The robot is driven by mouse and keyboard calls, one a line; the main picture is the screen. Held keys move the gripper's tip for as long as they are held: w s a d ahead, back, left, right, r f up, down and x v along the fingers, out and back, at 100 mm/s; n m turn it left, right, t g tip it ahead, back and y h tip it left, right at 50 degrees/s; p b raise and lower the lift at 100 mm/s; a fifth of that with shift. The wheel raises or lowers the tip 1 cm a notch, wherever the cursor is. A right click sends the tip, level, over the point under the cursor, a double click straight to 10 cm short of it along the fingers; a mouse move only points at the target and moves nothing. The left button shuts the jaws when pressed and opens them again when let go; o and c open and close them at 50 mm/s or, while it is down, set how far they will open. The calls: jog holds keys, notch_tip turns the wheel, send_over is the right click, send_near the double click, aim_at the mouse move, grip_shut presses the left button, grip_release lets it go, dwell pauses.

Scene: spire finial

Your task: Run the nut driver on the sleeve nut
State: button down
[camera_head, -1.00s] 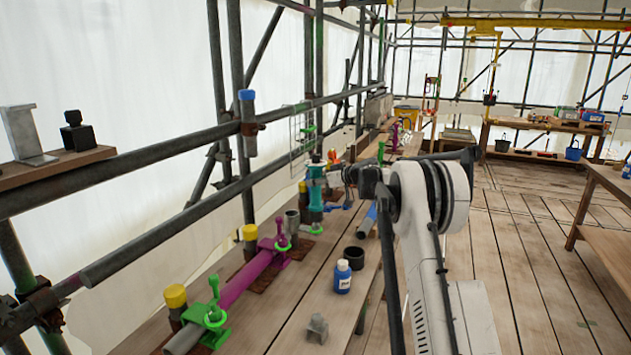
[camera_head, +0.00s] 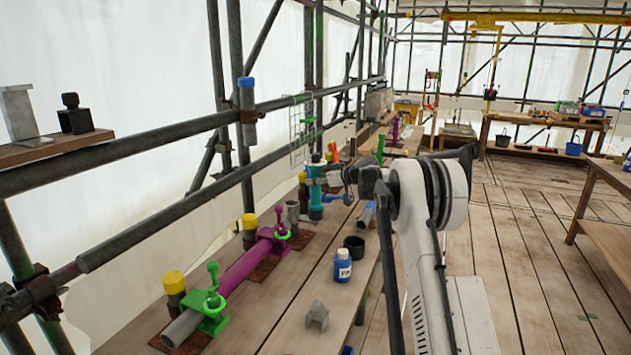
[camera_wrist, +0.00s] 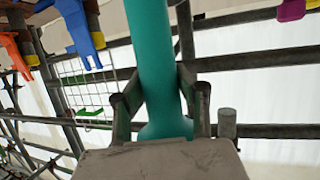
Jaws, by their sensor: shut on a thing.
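A teal tool, which looks like the nut driver (camera_head: 315,197), stands upright above the plank bench in the head view. My gripper (camera_head: 328,181) reaches it from the right and is shut on it. In the wrist view the teal shaft (camera_wrist: 152,45) runs up between my two fingers (camera_wrist: 158,98), with a wider, flared part lower down. The tool's lower end is small in the head view, and I cannot tell what it touches. I cannot pick out the sleeve nut with certainty.
Scaffold tubes (camera_head: 165,143) run along the left. Yellow-capped posts (camera_head: 174,283) stand by the pipe. Open floor lies at right.

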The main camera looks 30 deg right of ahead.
jog(key=shift+s+f, duration=0.1)
jog(key=shift+f, duration=0.45)
dwell(0.4)
jog(key=shift+r, duration=0.1)
dwell(0.6)
